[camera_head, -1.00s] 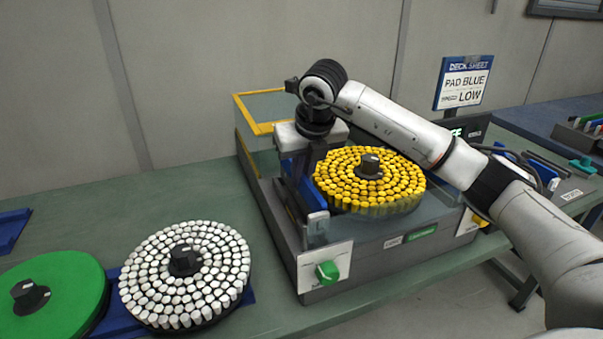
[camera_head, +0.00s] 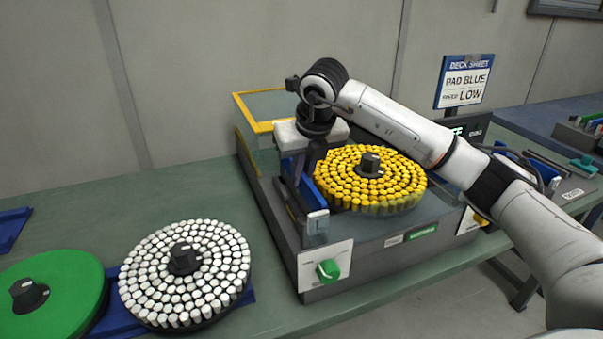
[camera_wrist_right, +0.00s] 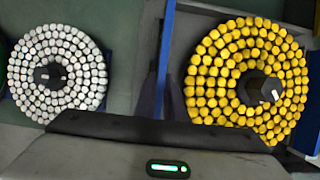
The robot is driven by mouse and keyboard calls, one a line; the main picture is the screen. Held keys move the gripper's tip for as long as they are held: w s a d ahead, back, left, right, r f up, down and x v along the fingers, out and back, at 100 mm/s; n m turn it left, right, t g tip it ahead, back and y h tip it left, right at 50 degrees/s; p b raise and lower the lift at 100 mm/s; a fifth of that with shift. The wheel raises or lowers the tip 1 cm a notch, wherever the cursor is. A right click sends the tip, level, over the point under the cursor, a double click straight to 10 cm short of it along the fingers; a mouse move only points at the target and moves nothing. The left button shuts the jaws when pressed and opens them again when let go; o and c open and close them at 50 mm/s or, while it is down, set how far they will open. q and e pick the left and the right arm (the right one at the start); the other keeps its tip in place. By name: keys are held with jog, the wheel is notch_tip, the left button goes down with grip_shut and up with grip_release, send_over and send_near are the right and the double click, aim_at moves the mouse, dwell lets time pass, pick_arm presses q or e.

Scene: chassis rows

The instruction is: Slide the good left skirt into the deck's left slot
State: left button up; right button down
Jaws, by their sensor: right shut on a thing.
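My right gripper (camera_head: 305,165) is over the left side of the deck (camera_head: 375,250), pointing down beside the yellow brush disc (camera_head: 345,185). It is shut on a narrow blue strip, which I take to be the left skirt (camera_head: 308,192). The strip stands on edge along the left of the yellow disc. My left gripper is not in view.
A white brush disc (camera_head: 185,285) and a green disc (camera_head: 45,300) lie on the table to the left. The deck has a green knob (camera_head: 327,271) in front and a yellow-edged clear box (camera_head: 262,105) behind. A sign (camera_head: 465,82) stands at right. Bare table lies behind the white disc.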

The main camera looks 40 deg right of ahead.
aim_at(302, 190)
jog(key=shift+f+b, duration=0.65)
jog(key=shift+f, duration=0.25)
jog(key=shift+f+b, duration=0.8)
jog(key=shift+f, duration=0.3)
jog(key=c, duration=1.8)
grip_release()
jog(key=shift+o, duration=0.2)
jog(key=shift+f, duration=0.15)
jog(key=v, duration=1)
jog(key=shift+s+r, duration=0.15)
jog(key=shift+r, duration=0.1)
